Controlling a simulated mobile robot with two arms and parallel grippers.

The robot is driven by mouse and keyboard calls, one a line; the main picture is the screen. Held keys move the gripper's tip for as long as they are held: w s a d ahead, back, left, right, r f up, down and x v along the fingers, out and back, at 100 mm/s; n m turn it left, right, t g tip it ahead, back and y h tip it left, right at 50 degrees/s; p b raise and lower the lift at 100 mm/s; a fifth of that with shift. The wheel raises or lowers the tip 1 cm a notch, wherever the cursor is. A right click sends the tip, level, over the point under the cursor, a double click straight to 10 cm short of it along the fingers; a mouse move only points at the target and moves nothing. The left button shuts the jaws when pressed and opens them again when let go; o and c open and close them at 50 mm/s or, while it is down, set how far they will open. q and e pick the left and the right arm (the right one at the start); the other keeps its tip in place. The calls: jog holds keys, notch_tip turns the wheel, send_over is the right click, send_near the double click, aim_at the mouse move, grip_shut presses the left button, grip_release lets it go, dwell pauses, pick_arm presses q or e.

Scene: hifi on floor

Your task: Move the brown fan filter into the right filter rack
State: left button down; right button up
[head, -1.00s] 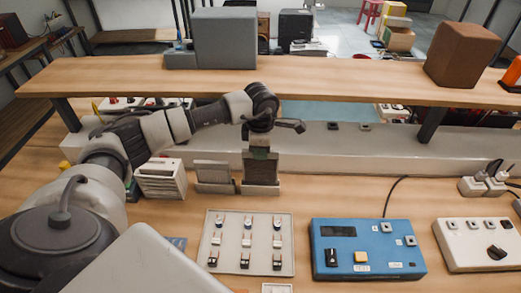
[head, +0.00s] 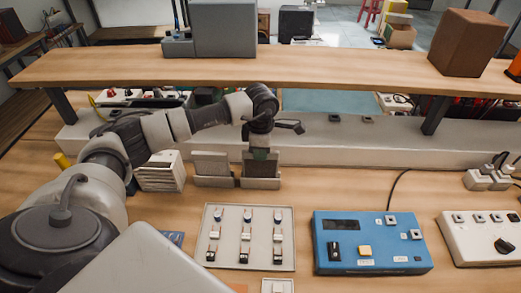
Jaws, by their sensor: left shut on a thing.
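The brown fan filter (head: 258,169) is a thin dark upright panel left of the middle of the head view. Its lower edge is in the right filter rack (head: 262,184), a low pale holder on the bench. My left gripper (head: 261,154) reaches in from the left and is shut on the filter's top edge. The fingertips are small and partly merge with the panel, and the rack's front lip hides the filter's bottom. The left filter rack (head: 213,182) stands just beside it and holds a greyer panel (head: 211,164). My right gripper is not in view.
A white slotted box (head: 161,172) stands left of the racks, close to my forearm. A switch panel (head: 246,262), a blue control box (head: 371,264) and a white box (head: 479,258) lie in front. A wooden shelf (head: 350,72) runs behind and above.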

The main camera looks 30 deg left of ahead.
pick_arm(q)
jog(key=shift+f+b, duration=0.3)
jog(key=shift+f, duration=0.2)
jog(key=c, duration=0.6)
grip_release()
jog(key=shift+o, duration=0.2)
jog(key=shift+r, duration=0.15)
jog(key=shift+r+p, duration=1.75)
jog(key=shift+r, duration=1.2)
